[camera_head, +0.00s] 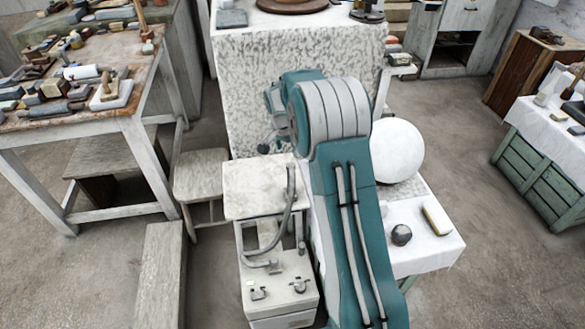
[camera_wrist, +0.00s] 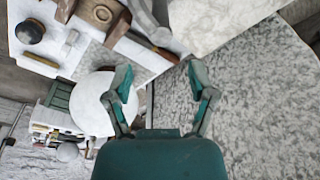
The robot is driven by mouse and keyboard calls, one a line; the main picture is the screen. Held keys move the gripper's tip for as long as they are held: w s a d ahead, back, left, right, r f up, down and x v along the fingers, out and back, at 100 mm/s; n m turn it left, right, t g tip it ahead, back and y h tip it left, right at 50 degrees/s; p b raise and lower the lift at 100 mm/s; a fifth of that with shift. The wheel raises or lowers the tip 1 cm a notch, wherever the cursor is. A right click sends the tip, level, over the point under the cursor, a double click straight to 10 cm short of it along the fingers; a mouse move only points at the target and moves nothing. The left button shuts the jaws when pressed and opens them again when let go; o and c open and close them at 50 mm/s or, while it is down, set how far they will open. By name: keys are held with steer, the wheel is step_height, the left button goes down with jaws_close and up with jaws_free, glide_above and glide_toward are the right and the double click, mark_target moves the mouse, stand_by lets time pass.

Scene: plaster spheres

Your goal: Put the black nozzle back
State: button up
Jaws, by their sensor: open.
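A grey hose (camera_head: 277,236) curves down the front of a small white cabinet (camera_head: 250,188); I cannot make out a black nozzle for certain. A dark round object (camera_head: 401,234) lies on a white-topped stand (camera_head: 427,251); it also shows in the wrist view (camera_wrist: 30,31). My gripper (camera_wrist: 158,75) is open in the wrist view, its two teal and grey fingers apart with nothing between them. A white sphere (camera_wrist: 92,103) shows behind the left finger. In the head view my arm hides part of the stand and cabinet.
A speckled plinth (camera_head: 250,90) stands behind my arm; it fills the right of the wrist view (camera_wrist: 250,100). A pale bar (camera_head: 437,218) lies beside the dark object. A stool (camera_head: 199,172) and cluttered workbench (camera_head: 125,105) stand left. Floor at right (camera_head: 500,290) is clear.

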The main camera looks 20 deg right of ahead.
steer(key=s+a+r+n+t, duration=0.1)
steer(key=s+a+r+n, duration=0.15)
steer(key=s+r, duration=0.55)
steer(key=s+a+r+n+t, duration=0.15)
steer(key=s+a+r, duration=0.25)
steer(key=s+r, duration=0.45)
steer(key=s+a+r+n, duration=0.1)
steer(key=s+n, duration=0.1)
steer(key=s, duration=0.4)
steer(key=s+a+r+n+t+y, duration=0.1)
steer(key=s+a+n, duration=0.1)
steer(key=s, duration=0.5)
steer(key=s+a+r+n+t, duration=0.1)
steer(key=s+n, duration=0.2)
steer(key=s, duration=0.4)
steer(key=shift+a+r, duration=0.3)
steer(key=shift+s, duration=0.1)
